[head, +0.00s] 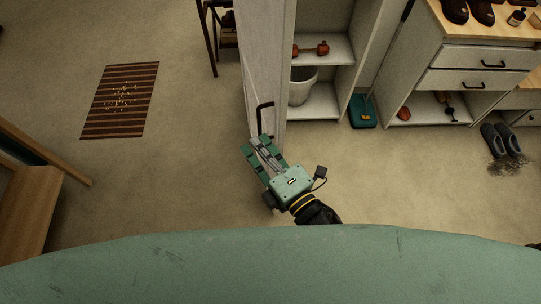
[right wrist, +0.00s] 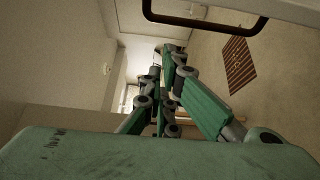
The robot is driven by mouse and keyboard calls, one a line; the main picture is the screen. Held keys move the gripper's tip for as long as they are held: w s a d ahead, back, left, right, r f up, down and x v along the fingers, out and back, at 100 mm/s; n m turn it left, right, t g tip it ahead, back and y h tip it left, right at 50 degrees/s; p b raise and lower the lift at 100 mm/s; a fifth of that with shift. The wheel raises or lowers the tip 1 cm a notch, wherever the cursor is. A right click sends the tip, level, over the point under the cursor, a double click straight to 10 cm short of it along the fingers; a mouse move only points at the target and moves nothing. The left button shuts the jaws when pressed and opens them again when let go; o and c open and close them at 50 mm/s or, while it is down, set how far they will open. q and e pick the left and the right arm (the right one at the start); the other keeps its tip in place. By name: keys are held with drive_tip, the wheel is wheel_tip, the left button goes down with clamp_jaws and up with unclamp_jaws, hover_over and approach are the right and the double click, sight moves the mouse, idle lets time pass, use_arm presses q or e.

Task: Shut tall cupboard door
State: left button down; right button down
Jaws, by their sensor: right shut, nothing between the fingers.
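The tall cupboard (head: 322,103) stands open at the top centre of the head view, its shelves showing. Its pale door (head: 262,50) sticks out toward me on the cupboard's left side. A black bar handle (head: 259,118) is on the door near its front edge. My right gripper (head: 258,146) is shut and empty, just in front of the handle and close to the door's edge. In the right wrist view the handle (right wrist: 205,24) crosses the top, above the green fingers (right wrist: 168,75). Whether they touch the door, I cannot tell. My left gripper is out of view.
Inside the cupboard are a red dumbbell (head: 311,49) and a white bucket (head: 301,86). Slippers (head: 502,139) lie farther right. A striped mat (head: 120,101) lies left on open floor.

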drive_tip(key=w+d+p, duration=0.1)
drive_tip(key=w+d, duration=0.1)
drive_tip(key=shift+w+d+p, duration=0.35)
drive_tip(key=shift+w+p, duration=0.05)
drive_tip(key=shift+d, duration=0.1)
